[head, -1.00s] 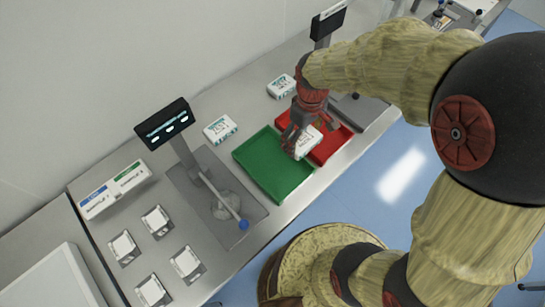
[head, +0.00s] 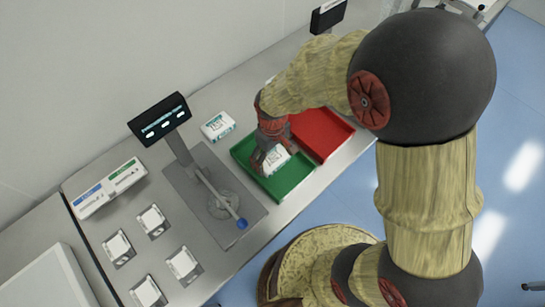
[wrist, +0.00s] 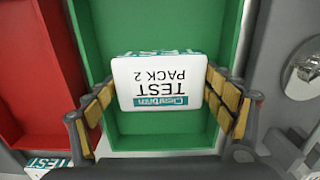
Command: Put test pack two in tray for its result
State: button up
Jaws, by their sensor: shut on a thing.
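Test pack two is a white box with teal edges (wrist: 160,82), and its label reads "TEST PACK 2" in the wrist view. My gripper (head: 268,162) is shut on it, with a padded finger on each side of the box. In the head view the pack (head: 275,160) is over the green tray (head: 291,186); I cannot tell whether it touches the tray floor. The red tray (head: 322,131) is directly to the right of the green one and looks empty. Both trays also show in the wrist view, green (wrist: 160,28) and red (wrist: 35,70).
Another white pack (head: 218,126) lies on the bench behind the green tray. A device with a dark screen (head: 160,119) and a blue-knobbed lever (head: 242,223) stands left of the trays. A blue-and-green labelled box (head: 108,188) and several small white blocks are further left.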

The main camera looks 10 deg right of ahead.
jog(key=o, duration=1)
notch_tip(320, 180, up, 12)
jog(key=p, duration=0.3)
notch_tip(320, 180, up, 11)
jog(key=m+t, duration=0.2)
jog(key=m, duration=0.1)
send_over(273, 157)
jog(key=s+d, duration=0.3)
jog(key=d, duration=0.3)
jog(key=s+d+r+m+t, duration=0.1)
jog(key=s+d+r, duration=0.1)
jog(key=s, duration=0.1)
jog(key=s+d+r+m+t, duration=0.1)
jog(key=s+d+r, duration=0.1)
jog(key=s+r, duration=0.1)
jog(key=s+d+r+m+t, duration=0.1)
jog(key=s+d+r, duration=0.1)
jog(key=s, duration=0.1)
jog(key=shift+s+r+m+t, duration=0.15)
jog(key=shift+r+m+t, duration=0.15)
jog(key=shift+m, duration=0.1)
jog(key=shift+f, duration=0.1)
